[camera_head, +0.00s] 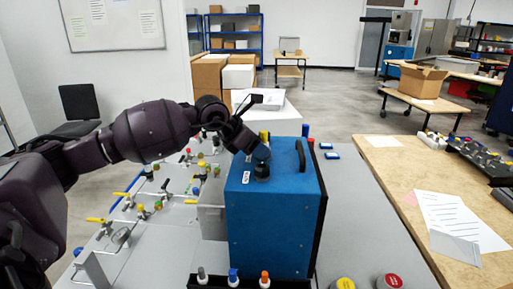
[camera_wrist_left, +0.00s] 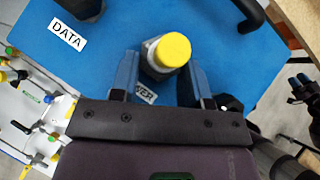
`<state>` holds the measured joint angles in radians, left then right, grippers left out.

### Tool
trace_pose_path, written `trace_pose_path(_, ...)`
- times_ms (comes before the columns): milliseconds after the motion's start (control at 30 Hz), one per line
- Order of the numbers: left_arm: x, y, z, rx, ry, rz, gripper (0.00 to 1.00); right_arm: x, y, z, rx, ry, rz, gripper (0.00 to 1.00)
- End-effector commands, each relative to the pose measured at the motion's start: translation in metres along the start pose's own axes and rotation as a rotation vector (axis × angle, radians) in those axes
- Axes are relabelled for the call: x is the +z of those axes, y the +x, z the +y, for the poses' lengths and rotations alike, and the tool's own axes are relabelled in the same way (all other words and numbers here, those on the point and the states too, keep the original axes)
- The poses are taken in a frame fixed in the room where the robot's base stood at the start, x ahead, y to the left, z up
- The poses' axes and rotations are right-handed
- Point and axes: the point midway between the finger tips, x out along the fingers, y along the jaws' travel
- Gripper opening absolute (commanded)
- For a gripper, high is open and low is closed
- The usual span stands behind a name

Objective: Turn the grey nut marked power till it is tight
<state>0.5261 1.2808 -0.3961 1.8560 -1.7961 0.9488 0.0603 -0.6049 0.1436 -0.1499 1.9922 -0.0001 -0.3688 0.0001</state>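The blue box (camera_head: 270,225) stands on the grey table, with its blue top (camera_wrist_left: 80,65) filling much of the left wrist view. The grey nut with a yellow cap (camera_wrist_left: 166,54) stands on that top; the label beside it, partly hidden, ends in "WER". In the head view, the yellow cap (camera_head: 264,135) shows behind my left gripper (camera_head: 257,153). In the left wrist view, the fingers of my left gripper (camera_wrist_left: 161,78) stand on either side of the nut, apart, with a slight gap visible.
A dark connector (camera_wrist_left: 82,8) sits by the DATA label (camera_wrist_left: 68,33). A black handle (camera_head: 301,156) rises from the box top. A panel with yellow valve levers (camera_head: 122,194) lies to the left. Yellow (camera_head: 345,283) and red (camera_head: 390,281) buttons are at the front.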

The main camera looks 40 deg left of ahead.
Motion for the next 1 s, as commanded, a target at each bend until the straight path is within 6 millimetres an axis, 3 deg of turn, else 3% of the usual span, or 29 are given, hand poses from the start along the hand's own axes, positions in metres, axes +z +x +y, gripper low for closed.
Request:
trace_pose_path(33,0.000,0.000,0.000,0.000,0.000,0.000,0.34,0.002,-0.001,0.000,0.001,0.000,-0.003,0.43)
trace_pose_path(133,0.000,0.000,0.000,0.000,0.000,0.000,0.19,0.003,-0.002,0.001,0.001,0.000,-0.007,0.43)
trace_pose_path(167,0.000,0.000,0.000,0.000,0.000,0.000,0.18,0.004,-0.002,0.001,0.001,0.000,-0.007,0.43)
trace_pose_path(667,0.000,0.001,0.004,-0.101,0.099,-0.002,0.18,0.009,0.009,-0.002,-0.002,-0.002,-0.002,0.43)
trace_pose_path(1000,-0.001,0.005,0.010,-0.306,0.300,-0.001,0.18,0.039,0.021,-0.005,-0.005,-0.002,-0.026,0.43)
